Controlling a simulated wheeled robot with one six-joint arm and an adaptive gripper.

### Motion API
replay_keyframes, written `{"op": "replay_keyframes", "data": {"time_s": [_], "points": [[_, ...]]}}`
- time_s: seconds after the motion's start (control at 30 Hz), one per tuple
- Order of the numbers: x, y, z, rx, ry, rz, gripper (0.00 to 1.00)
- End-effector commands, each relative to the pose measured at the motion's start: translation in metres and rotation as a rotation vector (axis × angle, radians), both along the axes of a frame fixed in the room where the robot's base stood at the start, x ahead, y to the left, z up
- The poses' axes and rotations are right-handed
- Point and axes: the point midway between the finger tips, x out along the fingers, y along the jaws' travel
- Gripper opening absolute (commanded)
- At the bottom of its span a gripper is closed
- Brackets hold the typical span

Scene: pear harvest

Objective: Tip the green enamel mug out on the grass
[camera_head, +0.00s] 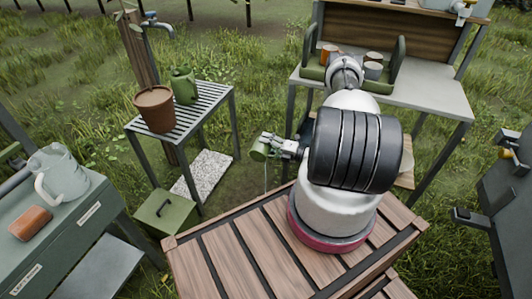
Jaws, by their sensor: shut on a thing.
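The green enamel mug (259,150) is in the head view, left of my arm, held in the air. My gripper (275,148) is shut on it from the right. The mug looks tilted well over. A thin pale line runs straight down from it, seemingly a trickle of liquid. The mug's inside is too small to make out. Grass (250,188) and bare ground show below and behind the mug.
A slatted metal table (213,97) with a terracotta pot (155,108) and a green watering can (184,86) stands to the left. A green lidded box (167,212) and a pale slab (205,174) lie below. A workbench (430,92) stands behind my arm.

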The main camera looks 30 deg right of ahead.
Motion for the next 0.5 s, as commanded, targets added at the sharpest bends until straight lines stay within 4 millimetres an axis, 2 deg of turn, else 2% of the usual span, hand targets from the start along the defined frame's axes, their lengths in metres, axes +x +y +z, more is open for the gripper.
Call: {"op": "replay_keyframes", "data": {"time_s": [0.5], "points": [[0.0015,-0.0019,0.001,0.044,0.035,0.0,0.32]]}}
